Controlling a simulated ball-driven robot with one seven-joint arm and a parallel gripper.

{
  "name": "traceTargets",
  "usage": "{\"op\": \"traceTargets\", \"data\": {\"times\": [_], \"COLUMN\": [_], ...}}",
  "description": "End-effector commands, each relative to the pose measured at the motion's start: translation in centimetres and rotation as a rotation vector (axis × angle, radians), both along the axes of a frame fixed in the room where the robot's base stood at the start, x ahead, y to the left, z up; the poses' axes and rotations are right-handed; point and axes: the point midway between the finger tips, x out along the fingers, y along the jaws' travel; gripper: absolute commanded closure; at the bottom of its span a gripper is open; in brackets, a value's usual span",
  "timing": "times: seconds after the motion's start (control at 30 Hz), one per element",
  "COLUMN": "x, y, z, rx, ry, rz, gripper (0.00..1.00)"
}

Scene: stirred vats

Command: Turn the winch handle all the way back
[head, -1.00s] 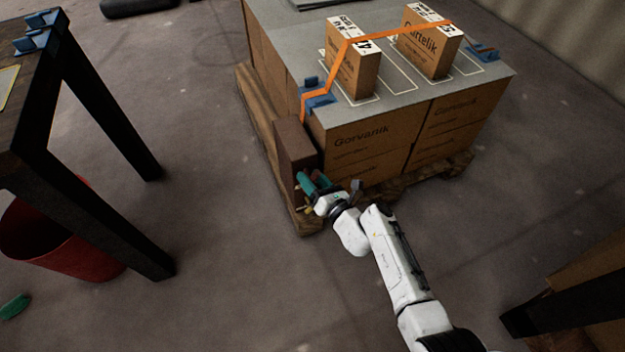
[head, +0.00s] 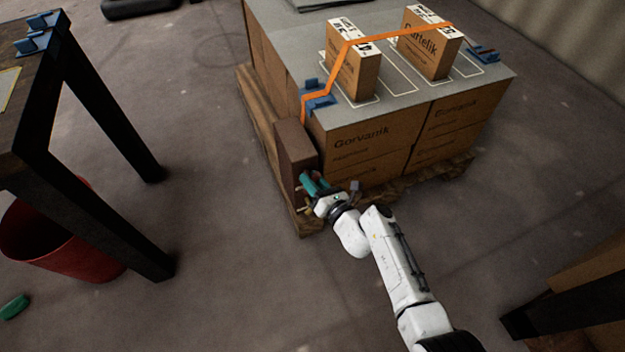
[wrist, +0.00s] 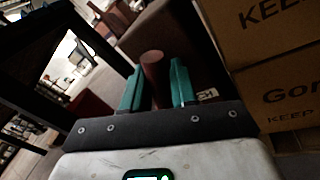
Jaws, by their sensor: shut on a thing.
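The winch is a brown upright block (head: 294,157) at the near left corner of the box stack. My gripper (head: 311,185), with teal fingers, is at the block's lower front. In the wrist view my gripper (wrist: 157,88) is shut on a dark reddish-brown round handle (wrist: 153,68), one finger on each side. In the head view the handle is mostly hidden by my gripper. An orange strap (head: 325,87) runs from the top of the block over a blue corner guard (head: 317,99) and across two small cartons, and looks taut.
The cartons (head: 352,64) stand upright on the grey top of the stack, which rests on a wooden pallet (head: 260,110). A dark table (head: 100,110) and a red bin (head: 60,245) are at the left. Floor between table and pallet is clear.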

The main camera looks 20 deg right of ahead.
Motion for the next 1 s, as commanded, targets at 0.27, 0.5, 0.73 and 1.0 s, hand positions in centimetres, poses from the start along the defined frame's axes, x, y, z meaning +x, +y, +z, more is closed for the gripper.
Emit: {"op": "traceTargets", "data": {"times": [0.27,0.5,0.73,1.0], "x": [-0.06,-0.09,-0.06,-0.04], "y": [-0.01,0.13,0.22,0.39], "z": [0.10,0.15,0.19,0.22], "rx": [-0.157,-0.375,-0.594,-0.853], "ry": [0.001,0.002,0.002,0.001], "rz": [-0.002,-0.002,-0.004,-0.004], "gripper": [1.00,1.00,1.00,1.00]}}
